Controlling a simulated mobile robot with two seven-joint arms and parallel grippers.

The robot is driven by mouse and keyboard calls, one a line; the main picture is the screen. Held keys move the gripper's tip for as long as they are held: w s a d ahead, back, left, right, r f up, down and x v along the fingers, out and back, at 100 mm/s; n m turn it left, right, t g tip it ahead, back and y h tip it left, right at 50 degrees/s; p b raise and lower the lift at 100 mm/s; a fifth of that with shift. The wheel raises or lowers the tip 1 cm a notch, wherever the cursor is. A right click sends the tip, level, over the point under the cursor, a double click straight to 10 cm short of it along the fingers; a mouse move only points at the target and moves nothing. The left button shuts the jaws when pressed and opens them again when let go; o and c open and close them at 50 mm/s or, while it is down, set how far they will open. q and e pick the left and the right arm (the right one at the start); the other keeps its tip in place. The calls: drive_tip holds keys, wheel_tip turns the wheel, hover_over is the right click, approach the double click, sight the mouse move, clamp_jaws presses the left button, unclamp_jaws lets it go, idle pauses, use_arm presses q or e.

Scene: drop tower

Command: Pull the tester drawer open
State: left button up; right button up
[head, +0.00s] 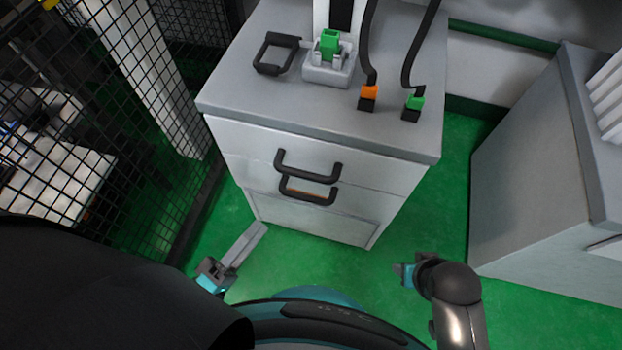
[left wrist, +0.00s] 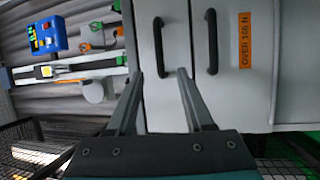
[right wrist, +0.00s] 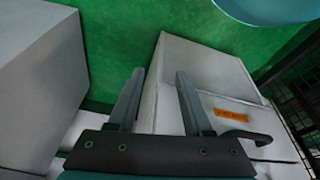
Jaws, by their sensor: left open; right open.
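The grey cabinet (head: 290,130) has two drawers, both looking shut. The upper drawer has a black bar handle (head: 310,178); a second black handle (head: 307,199) sits just below on the lower drawer. In the left wrist view the upper handle (left wrist: 158,45) and lower handle (left wrist: 211,40) lie beyond my fingers, with an orange label "OVER 165 N" (left wrist: 245,40) beside the lower one. My left gripper (head: 258,232) is open and empty, low at the cabinet's left front, apart from both handles. My right gripper (head: 402,272) is open and empty at the lower right; a handle (right wrist: 245,137) shows beyond it.
Mesh fencing (head: 150,100) is left, another grey cabinet (head: 540,150) right. Green floor between is clear.

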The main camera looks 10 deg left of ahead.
sight(303, 172)
use_arm(q)
drive_tip(key=shift+b+x, duration=0.7)
drive_tip(key=shift+x, duration=6.9)
use_arm(e)
drive_tip(key=shift+w+r+t, duration=0.15)
drive_tip(key=shift+w+r, duration=0.05)
drive_tip(key=shift+r, duration=0.65)
drive_tip(key=shift+w+r+t, duration=0.15)
drive_tip(key=shift+w+r, duration=0.05)
drive_tip(key=shift+r, duration=0.6)
use_arm(q)
clamp_jaws()
